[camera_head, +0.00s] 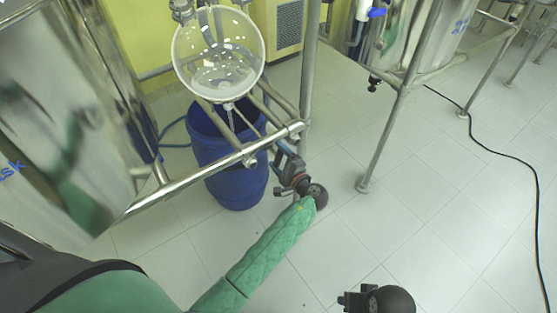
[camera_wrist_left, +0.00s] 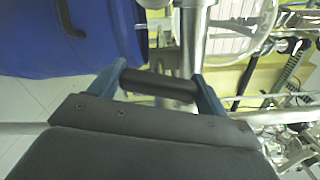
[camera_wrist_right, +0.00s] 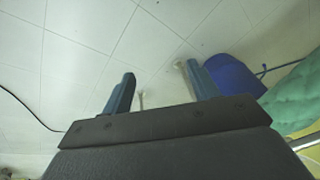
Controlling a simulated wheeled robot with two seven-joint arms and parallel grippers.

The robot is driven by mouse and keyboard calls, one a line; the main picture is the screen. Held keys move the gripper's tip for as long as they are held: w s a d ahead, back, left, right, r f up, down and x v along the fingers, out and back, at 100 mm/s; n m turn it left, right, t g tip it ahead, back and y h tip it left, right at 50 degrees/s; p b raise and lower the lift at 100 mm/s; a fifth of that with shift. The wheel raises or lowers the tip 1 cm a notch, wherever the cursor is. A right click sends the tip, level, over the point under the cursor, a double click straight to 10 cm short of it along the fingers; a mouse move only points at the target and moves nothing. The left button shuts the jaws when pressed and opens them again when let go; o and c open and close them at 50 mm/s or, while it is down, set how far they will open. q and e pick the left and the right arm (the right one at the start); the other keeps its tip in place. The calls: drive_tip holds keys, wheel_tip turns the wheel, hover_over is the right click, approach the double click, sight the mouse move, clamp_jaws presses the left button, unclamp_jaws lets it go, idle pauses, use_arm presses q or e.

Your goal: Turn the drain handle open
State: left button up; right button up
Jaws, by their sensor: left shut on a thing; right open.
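My left gripper (camera_head: 283,163) reaches the metal frame beside the glass reactor. In the left wrist view, its blue fingers (camera_wrist_left: 160,88) are shut on the two ends of a dark cylindrical bar, which I take to be the drain handle (camera_wrist_left: 157,82). In the head view the gripper largely hides this handle. The round glass vessel (camera_head: 218,60) hangs above, with a thin outlet pointing down. My right gripper (camera_wrist_right: 160,88) is open and empty over the floor. Only part of the right wrist (camera_head: 378,298) shows at the bottom of the head view.
A blue drum (camera_head: 238,185) stands under the vessel. Metal frame tubes (camera_head: 190,180) run just beside the left gripper. A second framed reactor (camera_head: 425,40) stands at upper right. A black cable (camera_head: 512,155) crosses the floor at right. The tiled floor in the middle is clear.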

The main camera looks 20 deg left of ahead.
use_arm(q)
drive_tip(key=n+b, duration=0.2)
drive_tip(key=b, duration=0.1)
drive_tip(key=shift+f+n, duration=0.25)
drive_tip(key=shift+n, duration=0.05)
drive_tip(key=shift+r+n+b, duration=0.1)
drive_tip(key=shift+n+b, duration=0.2)
drive_tip(key=shift+b, duration=0.25)
use_arm(e)
drive_tip(key=w+a+f+t+y, duration=0.1)
drive_tip(key=w+a+f, duration=0.1)
drive_tip(key=a+f, duration=0.4)
drive_tip(key=shift+a+f+t+y, duration=0.15)
drive_tip(key=shift+f+t+y, duration=0.15)
drive_tip(key=shift+f+y, duration=0.1)
use_arm(q)
drive_tip(key=o, duration=1)
drive_tip(key=shift+s+d, duration=0.2)
drive_tip(key=b+v, duration=0.1)
drive_tip(key=v, duration=0.4)
drive_tip(key=shift+s+d, duration=0.25)
drive_tip(key=shift+d, duration=0.05)
drive_tip(key=shift+s+d, duration=0.45)
drive_tip(key=shift+d, duration=0.1)
use_arm(e)
wheel_tip(320, 180, down, 6)
drive_tip(key=w, duration=0.1)
drive_tip(key=shift+a+f+t, duration=0.2)
drive_tip(key=shift+a+t, duration=0.1)
drive_tip(key=shift+t, duration=0.1)
